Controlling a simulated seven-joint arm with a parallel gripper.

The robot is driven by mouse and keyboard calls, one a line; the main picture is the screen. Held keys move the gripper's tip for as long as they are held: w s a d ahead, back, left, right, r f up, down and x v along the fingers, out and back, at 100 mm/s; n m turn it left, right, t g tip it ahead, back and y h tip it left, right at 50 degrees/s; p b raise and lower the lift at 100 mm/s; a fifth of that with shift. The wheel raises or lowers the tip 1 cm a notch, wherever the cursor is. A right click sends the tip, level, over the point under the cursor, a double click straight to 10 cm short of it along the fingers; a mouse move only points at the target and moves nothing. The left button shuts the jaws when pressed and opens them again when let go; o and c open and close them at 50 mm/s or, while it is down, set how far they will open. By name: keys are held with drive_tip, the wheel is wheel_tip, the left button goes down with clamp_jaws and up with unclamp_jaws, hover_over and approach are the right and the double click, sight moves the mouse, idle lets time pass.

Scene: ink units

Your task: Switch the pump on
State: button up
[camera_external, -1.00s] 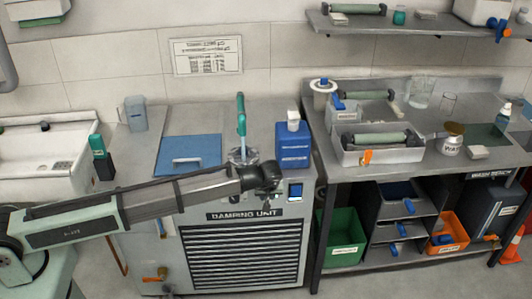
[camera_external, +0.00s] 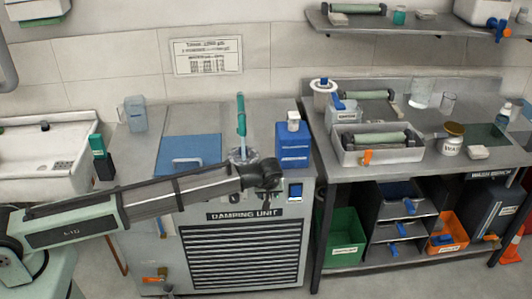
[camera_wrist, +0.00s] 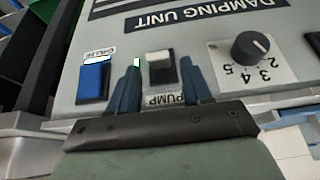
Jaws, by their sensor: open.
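The pump switch (camera_wrist: 162,70) is a rocker with a pale upper end and a dark lower part, in a dark frame on the front of the damping unit (camera_external: 240,214). The PUMP label (camera_wrist: 163,99) sits by it. My gripper (camera_wrist: 160,66) is open, with one dark finger on each side of the switch and nothing held. I cannot tell whether the fingers touch the panel. In the external view my gripper (camera_external: 264,182) is at the unit's upper front and hides the pump switch.
A blue chiller switch (camera_wrist: 93,80) lies left of the fingers, and a black numbered dial (camera_wrist: 250,48) lies right. On the unit stand a blue container (camera_external: 292,152) and a blue lid (camera_external: 188,155).

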drive_tip(key=v, duration=0.7)
drive_tip(key=shift+r, duration=0.35)
idle(0.4)
drive_tip(key=shift+d, duration=0.1)
